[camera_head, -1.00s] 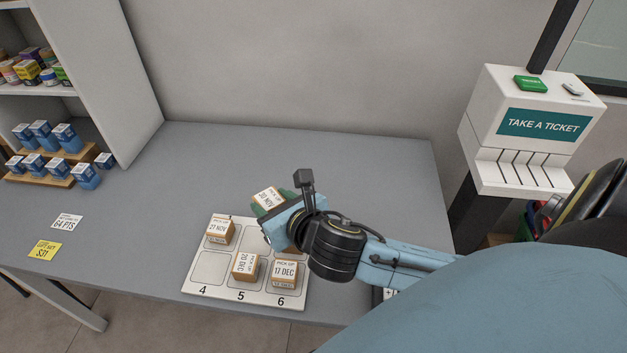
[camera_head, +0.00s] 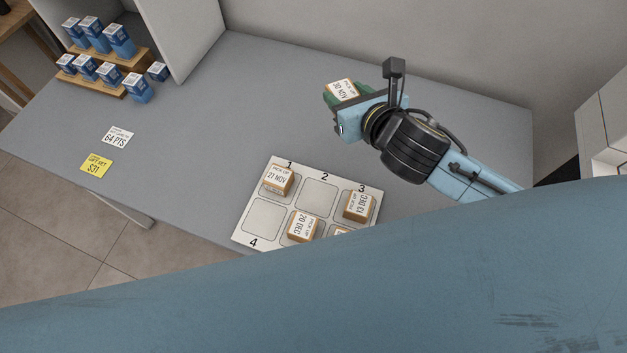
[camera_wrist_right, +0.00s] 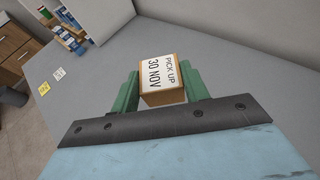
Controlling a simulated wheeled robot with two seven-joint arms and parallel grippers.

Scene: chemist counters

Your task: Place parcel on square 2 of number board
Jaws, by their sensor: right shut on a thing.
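My right gripper (camera_head: 350,97) is shut on a parcel (camera_head: 341,90) labelled "PICK UP 30 NOV", held up beyond the board and to its right. In the right wrist view the parcel (camera_wrist_right: 162,76) sits between the green fingers. The white number board (camera_head: 240,229) lies on the counter. Square 2 (camera_head: 317,197) is empty. Square 1 bears a "27 NOV" parcel (camera_head: 278,178) and square 3 a "13 DEC" parcel (camera_head: 358,205). A "20 DEC" parcel (camera_head: 303,226) is in the near row's middle. My blue arm hides the board's near right part. My left gripper is not in view.
The grey counter (camera_head: 230,120) is clear between the board and the wall. A shelf unit with several blue boxes (camera_head: 120,40) stands at the far left. A white card (camera_head: 117,137) and a yellow card (camera_head: 96,165) lie at the left.

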